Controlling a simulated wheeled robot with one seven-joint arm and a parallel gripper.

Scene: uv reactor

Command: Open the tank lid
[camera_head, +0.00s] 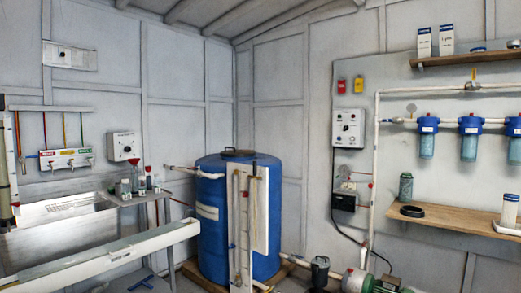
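The tank (211,235) is a large blue upright cylinder standing in the back corner, with a pale label on its side. Its lid (238,152) is a small dark disc on the top and looks closed. White pipes and a pale upright board stand in front of the tank's right side and hide part of it. My gripper is not in view, so its place relative to the lid cannot be seen.
A long white trough-like beam (110,257) crosses the lower left. Behind it are a metal sink (55,217) and a side table with bottles. A pump (360,282) sits on the floor right of the tank. Blue filters (427,143) and wooden shelves line the right wall.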

